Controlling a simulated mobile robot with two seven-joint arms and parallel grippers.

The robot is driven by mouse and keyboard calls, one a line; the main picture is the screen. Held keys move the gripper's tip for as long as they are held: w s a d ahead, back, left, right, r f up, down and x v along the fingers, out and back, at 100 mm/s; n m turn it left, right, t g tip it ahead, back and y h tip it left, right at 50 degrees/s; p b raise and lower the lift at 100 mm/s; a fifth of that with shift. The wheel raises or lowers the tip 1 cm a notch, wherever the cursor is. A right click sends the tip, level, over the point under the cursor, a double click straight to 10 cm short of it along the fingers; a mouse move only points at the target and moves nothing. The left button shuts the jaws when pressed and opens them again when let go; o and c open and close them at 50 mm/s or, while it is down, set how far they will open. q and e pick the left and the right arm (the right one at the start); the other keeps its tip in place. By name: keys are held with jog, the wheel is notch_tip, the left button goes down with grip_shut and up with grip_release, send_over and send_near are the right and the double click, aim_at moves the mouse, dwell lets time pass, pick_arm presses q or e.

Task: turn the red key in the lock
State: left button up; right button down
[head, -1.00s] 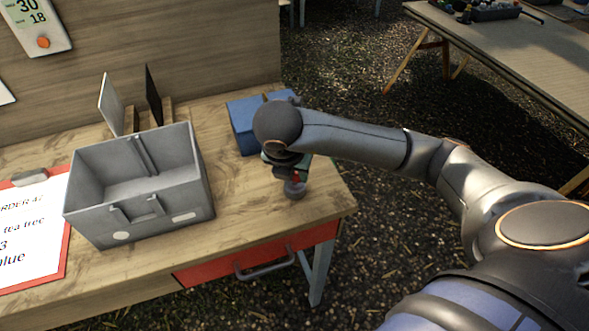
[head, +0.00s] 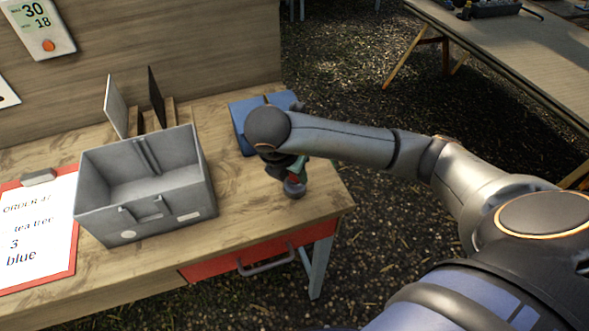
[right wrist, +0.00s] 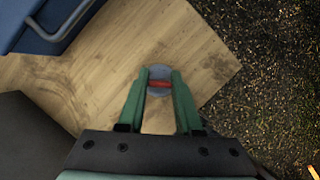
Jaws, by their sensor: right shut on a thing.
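The lock (head: 295,190) is a small round grey piece standing near the right front corner of the wooden workbench. The red key (head: 293,179) sits on top of it, partly hidden by my right gripper (head: 298,174). In the right wrist view, the red key (right wrist: 160,84) lies crosswise between the two green fingers of my right gripper (right wrist: 160,82), over the round grey lock (right wrist: 160,71). The fingers are shut on the key. My left gripper is not in view.
A grey open bin (head: 205,190) stands left of the lock. A blue box (head: 240,128) sits behind my right gripper. A clipboard (head: 72,235) lies at the left. The bench's right edge is close to the lock, with a red drawer (head: 220,268) below.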

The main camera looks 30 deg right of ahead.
jog(key=shift+m+g+p, duration=0.5)
jog(key=shift+m+p, duration=0.9)
jog(key=shift+p, duration=0.1)
jog(key=shift+m+h+p, duration=0.3)
jog(key=shift+m+p, duration=0.15)
jog(key=shift+m, duration=0.05)
jog(key=shift+g, duration=0.3)
jog(key=shift+m+g+p, duration=0.4)
jog(key=shift+m+p, duration=0.65)
jog(key=shift+m, duration=0.15)
jog(key=m+g, duration=0.1)
jog(key=m, duration=0.3)
jog(key=shift+m+g+y, duration=0.4)
jog(key=n+t, duration=0.1)
jog(key=n, duration=0.2)
jog(key=shift+h, duration=0.3)
jog(key=c, duration=0.5)
grip_release()
